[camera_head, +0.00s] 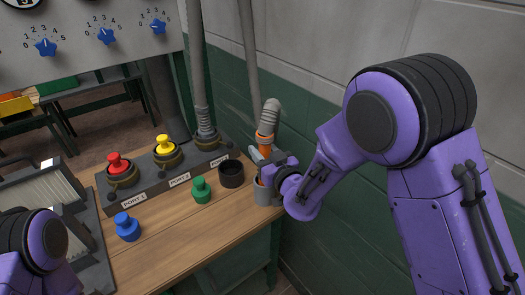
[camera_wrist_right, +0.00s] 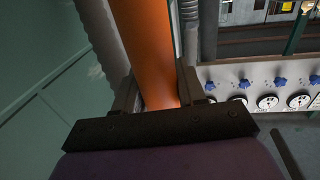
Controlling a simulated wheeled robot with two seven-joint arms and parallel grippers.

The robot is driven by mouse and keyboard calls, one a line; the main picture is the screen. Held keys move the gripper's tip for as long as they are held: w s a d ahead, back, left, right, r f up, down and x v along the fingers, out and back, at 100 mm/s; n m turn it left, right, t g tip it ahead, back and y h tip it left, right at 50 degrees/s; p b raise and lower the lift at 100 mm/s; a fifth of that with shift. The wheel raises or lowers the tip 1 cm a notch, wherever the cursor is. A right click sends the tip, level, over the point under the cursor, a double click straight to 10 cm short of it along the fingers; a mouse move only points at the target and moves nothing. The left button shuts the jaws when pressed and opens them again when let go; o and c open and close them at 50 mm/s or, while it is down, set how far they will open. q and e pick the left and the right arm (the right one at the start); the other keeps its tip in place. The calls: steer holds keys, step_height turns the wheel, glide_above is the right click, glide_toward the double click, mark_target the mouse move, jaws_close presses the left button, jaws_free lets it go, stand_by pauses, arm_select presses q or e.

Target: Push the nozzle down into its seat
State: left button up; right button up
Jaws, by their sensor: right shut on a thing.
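The orange nozzle (camera_head: 264,138), with a grey ribbed hose (camera_head: 272,110) at its top, stands at the table's right edge in the head view. My right gripper (camera_head: 262,155) is shut around it. In the right wrist view the orange nozzle (camera_wrist_right: 145,45) runs up between the two dark fingers (camera_wrist_right: 158,88). A grey cup (camera_head: 264,194) is directly below the gripper, with some orange showing at its rim. The gripper hides how deep the nozzle sits and whether this cup is its seat. My left gripper is out of view.
A grey port block (camera_head: 175,178) carries a red plug (camera_head: 117,163), a yellow plug (camera_head: 164,145) and a fixed hose (camera_head: 204,110). A black ring (camera_head: 231,174), green plug (camera_head: 201,190) and blue plug (camera_head: 127,227) stand on the wooden table (camera_head: 175,240). The wall (camera_head: 330,100) is close on the right.

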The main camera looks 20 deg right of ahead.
steer(key=shift+f+b, duration=1.15)
steer(key=shift+f, duration=0.15)
steer(key=o, duration=1.2)
steer(key=shift+s, duration=0.1)
steer(key=b+v, duration=0.1)
steer(key=v, duration=0.9)
steer(key=shift+s, duration=0.15)
